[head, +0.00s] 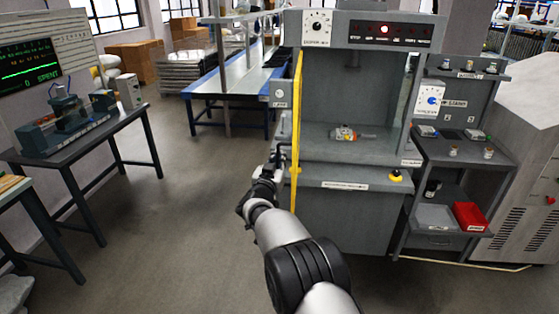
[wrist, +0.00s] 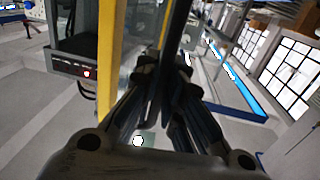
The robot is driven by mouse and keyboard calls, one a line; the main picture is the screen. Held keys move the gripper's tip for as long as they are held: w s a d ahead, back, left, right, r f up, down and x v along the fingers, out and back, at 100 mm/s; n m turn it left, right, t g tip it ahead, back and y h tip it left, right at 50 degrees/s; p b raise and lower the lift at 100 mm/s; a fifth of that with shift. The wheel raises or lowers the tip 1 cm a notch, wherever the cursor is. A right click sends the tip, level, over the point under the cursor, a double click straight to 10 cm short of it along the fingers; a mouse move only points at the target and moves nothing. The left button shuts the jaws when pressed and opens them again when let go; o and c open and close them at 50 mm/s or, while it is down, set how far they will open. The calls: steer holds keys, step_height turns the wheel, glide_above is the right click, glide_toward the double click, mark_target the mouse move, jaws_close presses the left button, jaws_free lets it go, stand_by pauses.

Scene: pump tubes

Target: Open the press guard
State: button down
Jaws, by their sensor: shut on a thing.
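The press guard (head: 297,100) is a panel with a yellow edge at the left side of the grey press (head: 350,172). It is seen nearly edge-on, swung out from the press front, and the work opening shows uncovered. Its yellow frame also stands left of centre in the wrist view (wrist: 108,55). My gripper (head: 277,160) is at the guard's left face. In the wrist view my gripper (wrist: 162,75) is shut on the dark guard handle (wrist: 176,35), which runs between the fingers. The fingers hide part of the handle.
A small part with orange (head: 347,133) lies on the press bed. A yellow button (head: 396,176) is on the press front. A shelf unit with a red bin (head: 470,217) stands at right. A dark bench (head: 90,140) stands at left. The floor between is clear.

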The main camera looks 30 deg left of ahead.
steer(key=c, duration=2)
jaws_free()
steer(key=shift+s+a+f, duration=0.15)
steer(key=shift+s+f, duration=0.1)
steer(key=shift+s, duration=0.05)
steer(key=o, duration=0.3)
steer(key=shift+w+r, duration=0.15)
steer(key=shift+r, duration=0.05)
steer(key=v, duration=1.2)
